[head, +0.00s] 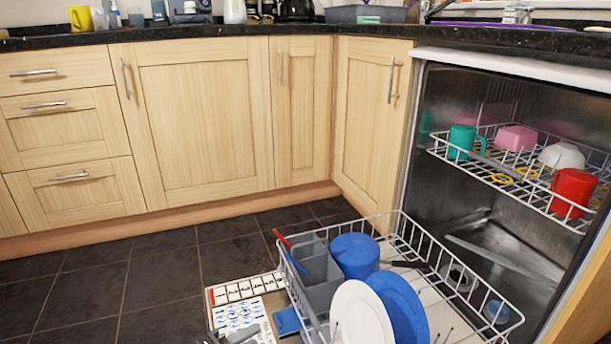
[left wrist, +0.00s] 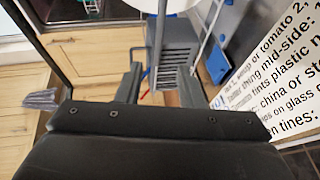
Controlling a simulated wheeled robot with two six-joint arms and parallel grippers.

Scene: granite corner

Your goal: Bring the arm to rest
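My left gripper shows in the left wrist view (left wrist: 158,84) with its two fingers apart and nothing clearly held between them. In the head view, only a dark tip of what looks like this gripper (head: 232,337) shows at the bottom edge, over the printed sheet (head: 222,295). The grey cutlery basket (head: 318,268) stands in the lower rack to the right of it; it also shows beyond the fingers in the left wrist view (left wrist: 177,62). My right gripper is in neither view.
The pulled-out lower rack (head: 425,238) holds a blue tub (head: 354,254), a white plate (head: 360,318) and a blue plate (head: 403,305). The upper rack (head: 520,188) holds a teal mug (head: 461,141) and a red mug (head: 572,190). The tiled floor (head: 150,285) at left is clear.

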